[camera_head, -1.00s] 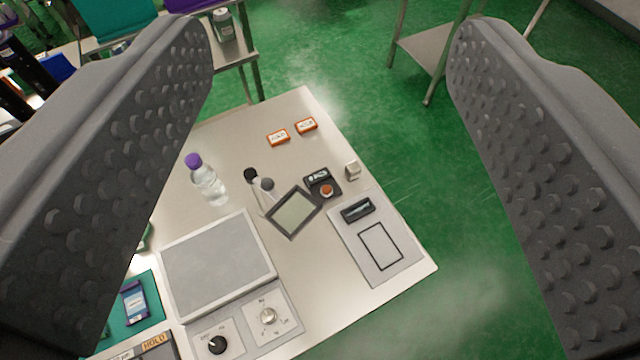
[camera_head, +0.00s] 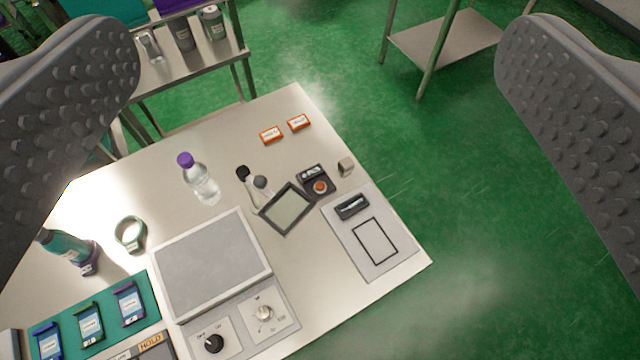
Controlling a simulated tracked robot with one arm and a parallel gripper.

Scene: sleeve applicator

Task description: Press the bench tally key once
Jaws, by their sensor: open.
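The bench tally key looks to be the small black unit (camera_head: 314,175) with a counter display and a round red-orange button (camera_head: 320,186). It sits on the pale bench (camera_head: 330,300), right of the centre of the picture, beside a dark-framed screen. My gripper (camera_head: 318,150) is open and empty, its two studded grey fingers wide apart at the left and right edges of the picture. The fingers are well above the bench and apart from the tally unit. Nothing hides the button.
A purple-capped bottle (camera_head: 201,180) stands left. A grey-topped machine (camera_head: 211,262) with knobs is in front.

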